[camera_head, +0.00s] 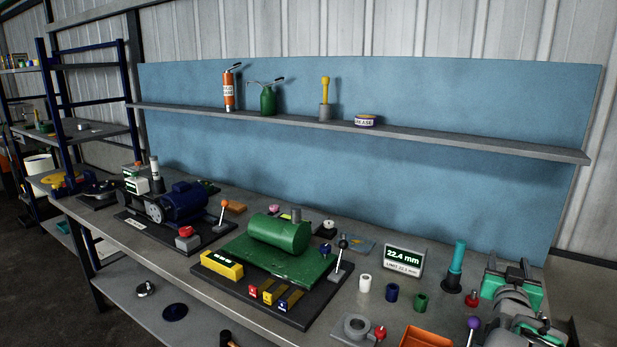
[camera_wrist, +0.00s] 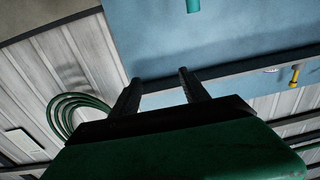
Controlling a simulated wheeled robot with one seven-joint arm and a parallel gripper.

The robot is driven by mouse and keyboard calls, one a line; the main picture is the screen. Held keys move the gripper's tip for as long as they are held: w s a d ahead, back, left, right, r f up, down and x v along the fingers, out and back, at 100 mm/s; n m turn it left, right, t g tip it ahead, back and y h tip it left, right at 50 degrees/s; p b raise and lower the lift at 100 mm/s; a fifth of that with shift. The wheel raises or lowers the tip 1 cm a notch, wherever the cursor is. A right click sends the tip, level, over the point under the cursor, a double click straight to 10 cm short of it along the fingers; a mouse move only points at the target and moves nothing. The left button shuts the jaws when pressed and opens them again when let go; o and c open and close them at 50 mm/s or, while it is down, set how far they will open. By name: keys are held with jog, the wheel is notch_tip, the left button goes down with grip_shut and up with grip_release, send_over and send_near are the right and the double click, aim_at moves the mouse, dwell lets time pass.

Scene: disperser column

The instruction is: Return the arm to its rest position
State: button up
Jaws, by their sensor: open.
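My gripper (camera_wrist: 160,90) shows in the wrist view with its two dark fingers apart and nothing between them. Behind the fingers are the blue back panel (camera_wrist: 240,30) and the dark shelf edge. The end of a teal cylinder (camera_wrist: 193,5) shows at the top, apart from the fingers. In the head view, my green and grey arm (camera_head: 515,305) is at the lower right, over the right part of the bench. The teal cylinder (camera_head: 456,262) stands upright on a black base just left of it. The fingertips are hard to make out there.
The bench (camera_head: 350,303) holds a green tank machine (camera_head: 280,233), a blue motor (camera_head: 180,203), a display (camera_head: 404,261), small coloured cylinders and an orange tray (camera_head: 426,337). A wall shelf (camera_head: 430,136) bears a grease tin (camera_head: 366,121) and several tools. Space above the bench middle is clear.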

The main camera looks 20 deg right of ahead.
jog(key=w+a+f+n+g+y+b, duration=0.1)
jog(key=w+a+f+n+y, duration=0.2)
jog(key=a, duration=0.7)
jog(key=w+a+f+n+y+b, duration=0.15)
jog(key=a+f+y, duration=0.3)
jog(key=a, duration=0.55)
jog(key=w+a+f+n+g+y+b, duration=0.1)
jog(key=w+a+f+n+y, duration=0.2)
jog(key=a, duration=0.7)
jog(key=s+a+f+n+g+y+b, duration=0.1)
jog(key=s+a+f+g, duration=0.2)
jog(key=s+a, duration=0.5)
jog(key=s+a+f+n+g+y+b, duration=0.1)
jog(key=s+a+f+g, duration=0.3)
jog(key=a, duration=0.7)
jog(key=s+f, duration=0.2)
jog(key=s, duration=0.2)
jog(key=shift+y, duration=0.35)
